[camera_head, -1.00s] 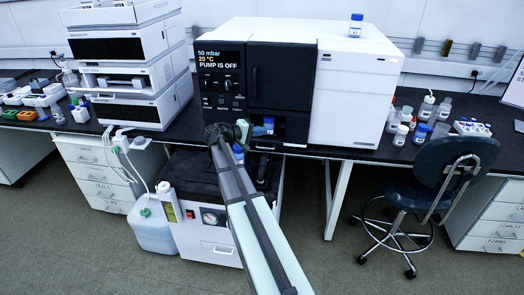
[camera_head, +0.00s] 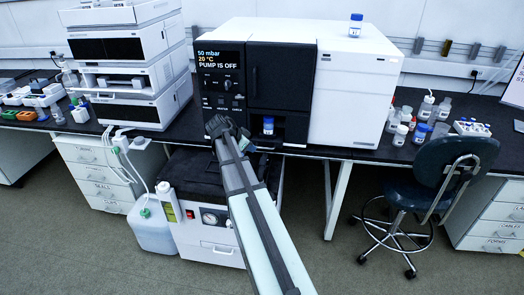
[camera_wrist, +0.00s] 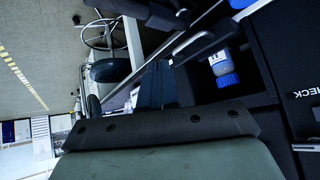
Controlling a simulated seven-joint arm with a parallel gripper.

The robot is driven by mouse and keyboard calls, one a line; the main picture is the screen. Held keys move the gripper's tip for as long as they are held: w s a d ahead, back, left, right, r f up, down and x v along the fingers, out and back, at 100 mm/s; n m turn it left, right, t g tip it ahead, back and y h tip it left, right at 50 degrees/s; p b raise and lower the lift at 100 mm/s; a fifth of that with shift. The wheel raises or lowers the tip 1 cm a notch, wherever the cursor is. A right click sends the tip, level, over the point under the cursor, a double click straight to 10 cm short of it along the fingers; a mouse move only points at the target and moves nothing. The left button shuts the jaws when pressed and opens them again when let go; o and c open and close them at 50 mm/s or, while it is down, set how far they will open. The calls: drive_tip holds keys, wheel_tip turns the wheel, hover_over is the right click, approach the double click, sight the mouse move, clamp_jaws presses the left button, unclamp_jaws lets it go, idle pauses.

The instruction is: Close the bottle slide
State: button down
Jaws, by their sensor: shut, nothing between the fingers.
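A small bottle with a blue cap and pale label (camera_head: 268,125) stands upright in a dark recess low on the front of the black and white instrument (camera_head: 355,95). The bottle slide under it is black on black, so I cannot tell how far out it sits. In the wrist view the bottle (camera_wrist: 222,66) shows sideways at upper right, beside black panels. My gripper (camera_head: 226,126) is at the instrument's front, left of the bottle and apart from it. It is shut and empty; its fingertips are largely hidden behind my arm in the head view.
Above the recess is a closed black door (camera_head: 281,78). A display panel (camera_head: 220,62) is to its left. Another blue-capped bottle (camera_head: 355,26) stands on top. Below are a white pump unit (camera_head: 210,235) and the bench edge. A chair (camera_head: 450,175) stands at right.

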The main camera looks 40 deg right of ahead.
sight(266, 143)
drive_tip(key=d+f+m, duration=0.3)
drive_tip(key=f+m, duration=0.1)
drive_tip(key=f, duration=0.1)
drive_tip(key=w+d+f+m, duration=0.1)
drive_tip(key=d+f+m, duration=0.1)
drive_tip(key=shift+d+f+m, duration=0.3)
drive_tip(key=shift+f+m, duration=0.1)
drive_tip(key=shift+w+d, duration=0.75)
drive_tip(key=shift+d, duration=0.1)
drive_tip(key=shift+w+d+r, duration=0.15)
drive_tip(key=shift+w+d, duration=0.5)
drive_tip(key=shift+w+d, duration=1.9)
drive_tip(key=shift+w, duration=0.05)
